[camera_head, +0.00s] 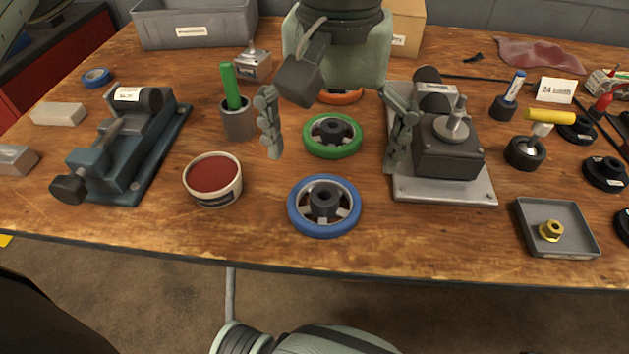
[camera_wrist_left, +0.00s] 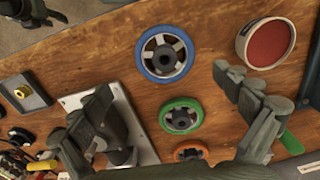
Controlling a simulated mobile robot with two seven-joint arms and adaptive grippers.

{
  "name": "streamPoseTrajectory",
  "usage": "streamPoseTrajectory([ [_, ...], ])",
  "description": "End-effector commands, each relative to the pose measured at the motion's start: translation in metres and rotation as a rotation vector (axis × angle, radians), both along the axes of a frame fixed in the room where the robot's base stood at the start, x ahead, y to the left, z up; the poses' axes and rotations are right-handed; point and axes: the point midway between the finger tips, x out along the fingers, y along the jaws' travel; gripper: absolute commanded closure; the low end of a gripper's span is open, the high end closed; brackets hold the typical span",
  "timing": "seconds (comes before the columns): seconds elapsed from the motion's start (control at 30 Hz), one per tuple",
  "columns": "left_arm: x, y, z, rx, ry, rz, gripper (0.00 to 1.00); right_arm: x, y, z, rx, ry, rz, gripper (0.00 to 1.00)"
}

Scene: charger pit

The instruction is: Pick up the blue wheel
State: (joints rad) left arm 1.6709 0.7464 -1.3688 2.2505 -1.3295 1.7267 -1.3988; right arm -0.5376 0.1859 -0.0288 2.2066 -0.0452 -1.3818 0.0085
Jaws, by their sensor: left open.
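The blue wheel (camera_head: 323,203) lies flat on the wooden bench near its front edge, with a dark hub and light spokes. It also shows whole in the left wrist view (camera_wrist_left: 165,53). My left gripper (camera_head: 334,157) is open and empty, pointing down above the bench. Its fingers hang on either side of the green wheel (camera_head: 332,136), behind the blue wheel. In the left wrist view the blue wheel lies just beyond the spread fingertips (camera_wrist_left: 164,82). A dark gripper, apparently my right one (camera_wrist_left: 30,12), shows at the top left corner there; its jaws are unclear.
An orange wheel (camera_head: 340,97) is partly hidden behind my left gripper. A red-topped round tub (camera_head: 213,179) stands left of the blue wheel. A metal plate with a dark block (camera_head: 445,150) is at the right. A grey tray with a brass nut (camera_head: 570,215) lies farther right.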

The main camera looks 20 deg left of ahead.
Motion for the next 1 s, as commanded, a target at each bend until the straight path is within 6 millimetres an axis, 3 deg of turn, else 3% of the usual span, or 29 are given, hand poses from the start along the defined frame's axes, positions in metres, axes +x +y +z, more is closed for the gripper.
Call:
streamPoseTrajectory([
  [0.57,-0.005,0.008,-0.069,0.008,-0.011,-0.004,0.0,0.001,0.001,-0.009,0.007,0.009,0.001,0.6],
  [0.87,-0.004,0.007,-0.075,0.006,-0.012,-0.003,0.0,0.001,0.001,-0.009,0.007,0.008,0.0,0.6],
  [1.0,-0.004,0.007,-0.075,0.006,-0.012,-0.003,0.16,0.001,0.001,-0.009,0.007,0.008,0.0,0.6],
])
